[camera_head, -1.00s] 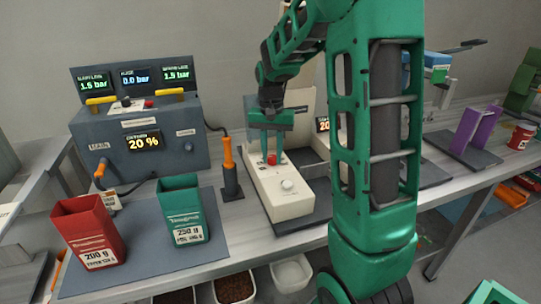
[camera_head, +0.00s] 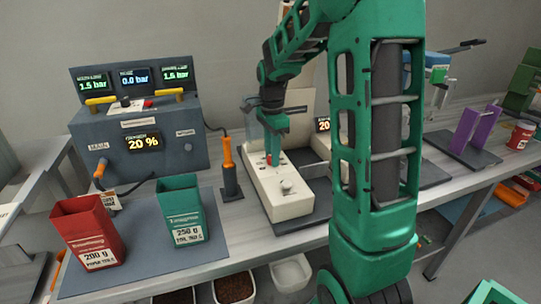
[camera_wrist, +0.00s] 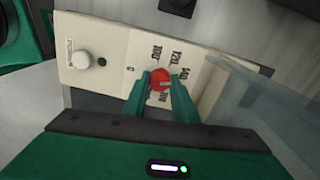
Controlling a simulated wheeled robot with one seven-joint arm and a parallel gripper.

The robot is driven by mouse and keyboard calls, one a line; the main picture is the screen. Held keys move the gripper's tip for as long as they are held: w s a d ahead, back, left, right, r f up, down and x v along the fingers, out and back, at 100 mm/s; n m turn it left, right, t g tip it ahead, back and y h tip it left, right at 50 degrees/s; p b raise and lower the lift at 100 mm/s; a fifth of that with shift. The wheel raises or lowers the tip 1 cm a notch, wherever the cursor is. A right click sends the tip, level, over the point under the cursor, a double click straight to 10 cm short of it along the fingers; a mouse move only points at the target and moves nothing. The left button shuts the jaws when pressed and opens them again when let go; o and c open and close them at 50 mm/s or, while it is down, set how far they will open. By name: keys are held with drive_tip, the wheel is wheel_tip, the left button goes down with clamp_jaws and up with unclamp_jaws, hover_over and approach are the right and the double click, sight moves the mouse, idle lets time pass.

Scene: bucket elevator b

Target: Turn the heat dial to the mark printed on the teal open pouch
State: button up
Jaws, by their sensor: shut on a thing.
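The teal open pouch (camera_head: 181,212) stands upright on the grey mat, its white label printed with "250 g" and a smaller line I cannot read surely. The heat dial is a red knob (camera_wrist: 162,79) on the cream heater unit (camera_head: 277,190), ringed by printed numbers such as 100, 120 and 140. My gripper (camera_wrist: 160,82) is shut on the red knob, one green finger on each side. In the head view my gripper (camera_head: 271,158) comes down on the unit from above. The knob's exact pointer setting is hard to read.
A red open pouch (camera_head: 89,233) labelled 200 g stands left of the teal one. A grey control box (camera_head: 140,140) shows 20 %. An orange-handled tool (camera_head: 229,168) stands left of the heater unit. A white round knob (camera_wrist: 80,60) is on the same unit.

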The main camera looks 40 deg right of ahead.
drive_tip(key=m, duration=0.5)
drive_tip(key=shift+w+a+r, duration=0.1)
drive_tip(key=shift+w, duration=0.05)
idle(0.4)
drive_tip(key=o, duration=1)
drive_tip(key=shift+o, duration=0.2)
drive_tip(key=shift+m, duration=0.3)
